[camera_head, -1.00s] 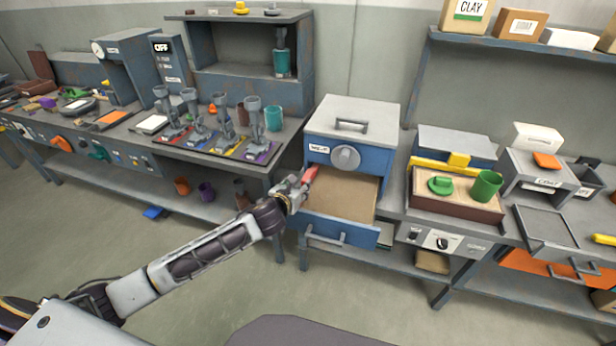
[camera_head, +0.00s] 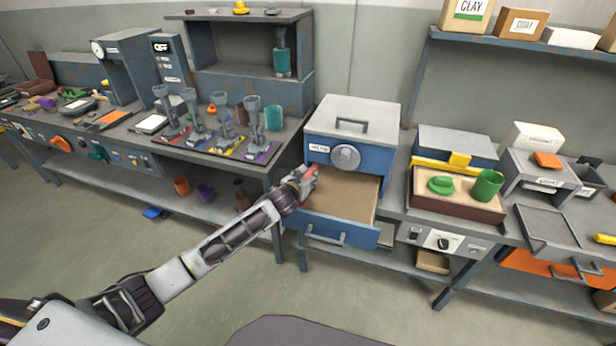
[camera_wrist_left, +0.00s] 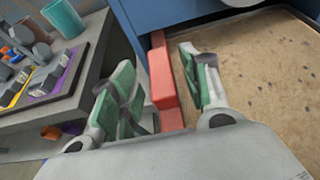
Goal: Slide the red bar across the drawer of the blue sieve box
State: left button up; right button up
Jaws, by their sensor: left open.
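The blue sieve box (camera_head: 376,157) stands on the bench with a grey lid and a round knob. Its drawer (camera_head: 345,191) is pulled out and shows a tan inside. The red bar (camera_wrist_left: 163,78) is at the left side of the drawer opening, running along that side. My left gripper (camera_head: 309,177) is at the drawer's left edge. In the left wrist view its green-padded fingers (camera_wrist_left: 160,90) are open on either side of the bar, with gaps visible. In the head view the gripper hides most of the bar. My right gripper is not in view.
Left of the box is a bench with several grey stands (camera_head: 226,116) on coloured pads and a teal cup (camera_head: 274,117). Right of it a tray (camera_head: 462,208) holds a green cup (camera_head: 487,185). The floor in front is free.

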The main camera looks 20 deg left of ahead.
aim_at(307, 176)
pick_arm(q)
jog(key=shift+x, duration=1.05)
jog(key=shift+w+f, duration=0.1)
jog(key=shift+w, duration=0.35)
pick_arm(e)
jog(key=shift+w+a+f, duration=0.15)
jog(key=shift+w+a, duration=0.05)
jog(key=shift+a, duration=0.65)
pick_arm(q)
jog(key=shift+c, duration=0.3)
jog(key=c, duration=0.5)
grip_shut()
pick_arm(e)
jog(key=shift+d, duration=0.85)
